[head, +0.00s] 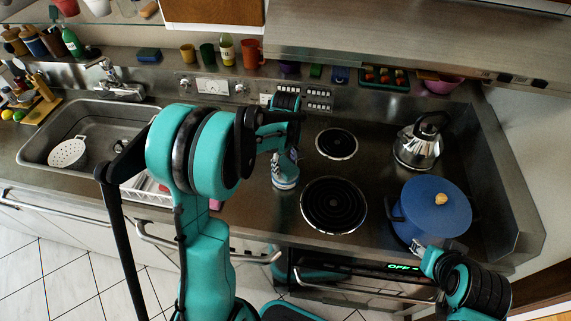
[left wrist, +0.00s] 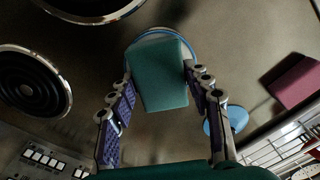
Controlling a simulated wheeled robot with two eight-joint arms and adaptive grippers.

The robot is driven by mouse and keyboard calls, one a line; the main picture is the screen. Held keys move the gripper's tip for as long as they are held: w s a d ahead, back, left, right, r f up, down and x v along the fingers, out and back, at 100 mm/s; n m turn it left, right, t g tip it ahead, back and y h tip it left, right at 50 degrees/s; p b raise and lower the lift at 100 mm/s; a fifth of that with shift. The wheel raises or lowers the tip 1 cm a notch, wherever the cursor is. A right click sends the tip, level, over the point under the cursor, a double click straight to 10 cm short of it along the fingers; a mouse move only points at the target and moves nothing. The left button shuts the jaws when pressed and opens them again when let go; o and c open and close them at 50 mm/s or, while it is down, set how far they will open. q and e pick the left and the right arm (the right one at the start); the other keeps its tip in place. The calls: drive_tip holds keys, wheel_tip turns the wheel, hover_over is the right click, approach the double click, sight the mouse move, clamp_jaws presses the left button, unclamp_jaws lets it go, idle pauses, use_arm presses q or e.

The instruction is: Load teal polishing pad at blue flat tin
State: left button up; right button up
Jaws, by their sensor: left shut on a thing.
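My left gripper (left wrist: 158,112) is shut on the teal polishing pad (left wrist: 160,75), a block held between its two fingers. The round blue-rimmed tin (left wrist: 194,46) is directly behind the pad in the left wrist view, mostly covered by it. I cannot tell if the pad touches the tin. In the head view my left gripper (head: 287,160) points down over the tin (head: 286,184), on the steel top left of the coils; the pad is too small to make out there. My right gripper (head: 420,248) is by the blue pot; its fingers are unclear.
A blue disc (left wrist: 236,117) is partly behind one finger. A magenta block (left wrist: 297,82) lies near the white dish rack (left wrist: 280,150). Two coil burners (head: 334,204), a kettle (head: 418,146) and a blue pot (head: 436,210) are to the right. The sink (head: 45,140) is left.

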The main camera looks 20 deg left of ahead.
sight(286, 165)
use_arm(q)
drive_tip(key=shift+f+b, duration=0.4)
idle(1.3)
drive_tip(key=shift+r+p, duration=2.5)
drive_tip(key=shift+r, duration=1.1)
drive_tip(key=shift+f, duration=0.1)
